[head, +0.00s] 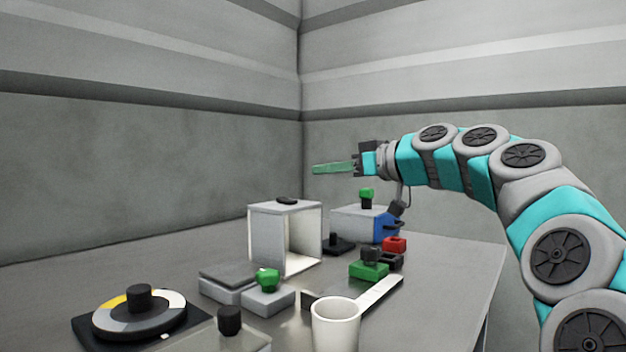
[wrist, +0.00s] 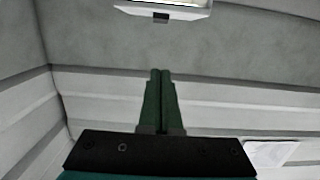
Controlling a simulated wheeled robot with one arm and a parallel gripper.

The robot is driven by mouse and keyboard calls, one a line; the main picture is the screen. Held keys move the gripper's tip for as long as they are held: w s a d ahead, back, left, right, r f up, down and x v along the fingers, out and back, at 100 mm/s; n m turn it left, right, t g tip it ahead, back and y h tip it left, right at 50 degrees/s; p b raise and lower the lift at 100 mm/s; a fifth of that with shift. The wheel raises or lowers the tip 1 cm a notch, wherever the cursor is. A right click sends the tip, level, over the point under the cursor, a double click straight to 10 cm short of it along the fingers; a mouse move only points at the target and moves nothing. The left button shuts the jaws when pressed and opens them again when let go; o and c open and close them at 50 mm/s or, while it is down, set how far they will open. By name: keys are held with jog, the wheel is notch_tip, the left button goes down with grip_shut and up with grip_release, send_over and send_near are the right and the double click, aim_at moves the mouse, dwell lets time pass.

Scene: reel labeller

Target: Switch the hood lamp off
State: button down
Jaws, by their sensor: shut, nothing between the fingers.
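The hood is a white box (head: 266,236) with an open front, standing at the back middle of the table in the head view. Its inside looks bright. In the wrist view the fingers (wrist: 160,72) are together, shut and empty.
Walls stand behind. Bare table (head: 60,280) lies at left.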

jog(key=p, duration=0.1)
send_over(290, 201)
jog(key=shift+s+d+f, duration=0.1)
jog(key=shift+d+f, duration=0.35)
jog(key=shift+f, duration=0.1)
jog(key=shift+a+f, duration=0.2)
jog(key=shift+f, duration=0.1)
jog(key=shift+a+f, duration=0.1)
jog(key=shift+f, duration=1.6)
jog(key=shift+w, duration=0.2)
jog(key=shift+w+f+g+h+p, duration=0.2)
jog(key=shift+g+h+p, duration=0.15)
jog(key=shift+p, duration=0.2)
jog(key=shift+s+a, duration=0.1)
